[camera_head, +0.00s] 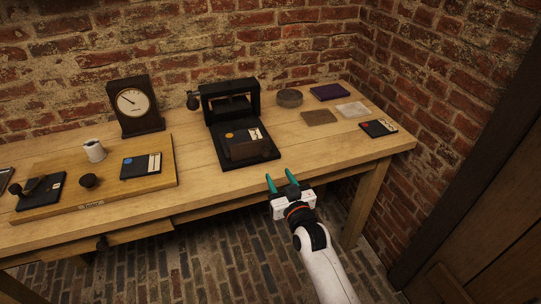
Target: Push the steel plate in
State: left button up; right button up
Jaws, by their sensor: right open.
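A black frame (205,97) with an upright arch stands on a black base (222,163) in the middle of the table. A dark card with a blue-and-orange spot and a pale strip (232,136) lies on the base. A dark brownish block or plate (249,151) sits at its front; I cannot tell whether this is the steel plate. My right gripper (281,181) has two teal fingers, spread apart and empty. It is at the table's front edge, in front of the base and apart from it. My left gripper is not in view.
A dial clock (134,103) stands behind. At right lie a round tin (289,98), flat squares (319,117) and another card (378,128).

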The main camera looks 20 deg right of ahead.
aim_at(267, 154)
jog(key=w, duration=0.9)
jog(key=shift+w+a+f, duration=0.1)
jog(key=shift+w, duration=0.3)
grip_shut()
